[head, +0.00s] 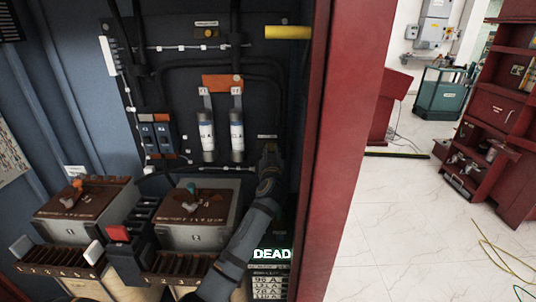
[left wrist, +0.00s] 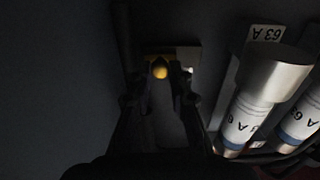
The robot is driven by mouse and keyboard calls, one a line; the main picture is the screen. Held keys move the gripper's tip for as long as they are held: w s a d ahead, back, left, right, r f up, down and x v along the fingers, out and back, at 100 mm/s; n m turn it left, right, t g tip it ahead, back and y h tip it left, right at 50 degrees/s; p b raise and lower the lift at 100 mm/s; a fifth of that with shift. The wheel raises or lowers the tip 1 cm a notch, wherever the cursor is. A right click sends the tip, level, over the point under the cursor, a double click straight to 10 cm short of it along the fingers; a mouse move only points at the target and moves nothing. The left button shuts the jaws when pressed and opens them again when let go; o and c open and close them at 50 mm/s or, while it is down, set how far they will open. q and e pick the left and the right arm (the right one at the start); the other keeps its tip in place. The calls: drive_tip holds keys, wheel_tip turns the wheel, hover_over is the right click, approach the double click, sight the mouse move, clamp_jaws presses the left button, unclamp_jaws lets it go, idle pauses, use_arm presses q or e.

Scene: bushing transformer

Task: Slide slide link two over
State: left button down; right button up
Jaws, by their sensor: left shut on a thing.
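My left gripper (head: 268,154) is beside the right-hand fuse (head: 237,135), close to the dark back panel of the cabinet. In the left wrist view, its fingers (left wrist: 160,85) stand on either side of a small yellow-knobbed fitting (left wrist: 160,69) and are shut on it. The gripper hides this fitting in the head view. Two white fuses hang side by side, the left one (head: 207,137) marked 1 and the right one marked 2. In the left wrist view, a fuse (left wrist: 258,95) is just right of the fingers. No label reading slide link two is legible.
Two brown-topped boxes, left (head: 82,205) and right (head: 187,210), stand below the fuses, with slotted terminal rows in front. The red cabinet frame (head: 338,150) bounds the right side. A yellow bar (head: 288,32) sticks out near the top. Open floor lies outside the cabinet.

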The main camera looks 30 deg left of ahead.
use_arm(q)
drive_tip(key=c, duration=1.6)
unclamp_jaws()
drive_tip(key=shift+d, duration=0.1)
drive_tip(key=o, duration=0.4)
drive_tip(key=shift+w+d, duration=0.15)
drive_tip(key=shift+s+d, duration=0.1)
drive_tip(key=shift+s, duration=0.2)
drive_tip(key=v, duration=1.1)
drive_tip(key=shift+s, duration=0.25)
